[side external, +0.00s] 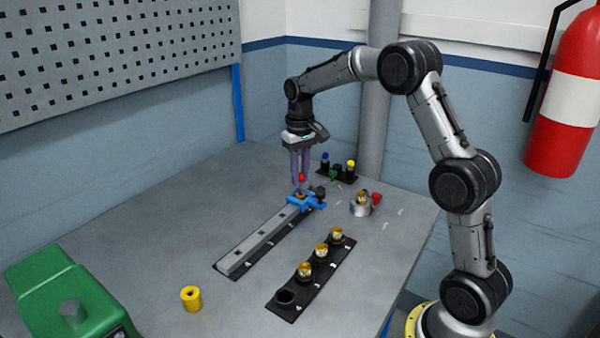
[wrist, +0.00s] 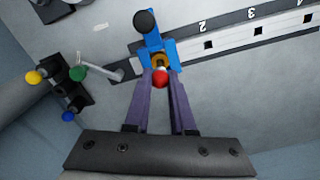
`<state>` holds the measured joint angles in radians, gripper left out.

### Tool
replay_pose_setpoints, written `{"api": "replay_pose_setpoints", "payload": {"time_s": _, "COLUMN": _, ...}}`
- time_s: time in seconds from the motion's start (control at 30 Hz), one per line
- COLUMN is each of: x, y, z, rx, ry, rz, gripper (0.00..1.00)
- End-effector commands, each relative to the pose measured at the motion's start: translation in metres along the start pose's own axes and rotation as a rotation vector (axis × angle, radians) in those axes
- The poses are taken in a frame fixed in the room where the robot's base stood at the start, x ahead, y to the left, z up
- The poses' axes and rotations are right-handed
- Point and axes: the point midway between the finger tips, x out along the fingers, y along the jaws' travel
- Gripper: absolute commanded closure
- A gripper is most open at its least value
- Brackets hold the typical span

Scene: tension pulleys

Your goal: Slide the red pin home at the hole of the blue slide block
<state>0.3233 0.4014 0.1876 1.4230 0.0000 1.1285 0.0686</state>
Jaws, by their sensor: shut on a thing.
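The red pin (side external: 301,178) is held upright between the fingertips of my gripper (side external: 300,172), just above the blue slide block (side external: 318,206). In the wrist view the red pin head (wrist: 160,78) lies between the two purple fingers of my gripper (wrist: 161,80). It is close to a brass-coloured ring (wrist: 160,60) on the blue slide block (wrist: 153,43). My gripper is shut on the pin. The pin's lower end and the hole are hidden, so I cannot tell whether the pin is in the hole. The block sits at the far end of a grey rail (side external: 265,240).
A black rack (side external: 305,282) with several brass-coloured pulleys lies right of the rail. A small rack of coloured pins (side external: 337,172) stands behind. A metal post (side external: 361,207) carries another pulley. A yellow cylinder (side external: 191,298) and a green machine (side external: 70,295) are front left.

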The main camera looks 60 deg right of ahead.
Motion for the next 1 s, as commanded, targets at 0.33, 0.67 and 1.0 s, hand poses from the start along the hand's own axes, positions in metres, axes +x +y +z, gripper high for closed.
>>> {"api": "replay_pose_setpoints", "payload": {"time_s": 0.33, "x": 0.012, "y": 0.000, "z": 0.001, "rx": 0.000, "ry": -0.002, "rz": 0.000, "gripper": 1.00}}
{"api": "replay_pose_setpoints", "payload": {"time_s": 0.67, "x": 0.022, "y": 0.000, "z": 0.000, "rx": 0.000, "ry": -0.002, "rz": 0.000, "gripper": 1.00}}
{"api": "replay_pose_setpoints", "payload": {"time_s": 1.0, "x": 0.026, "y": 0.000, "z": 0.000, "rx": 0.000, "ry": -0.001, "rz": 0.000, "gripper": 1.00}}
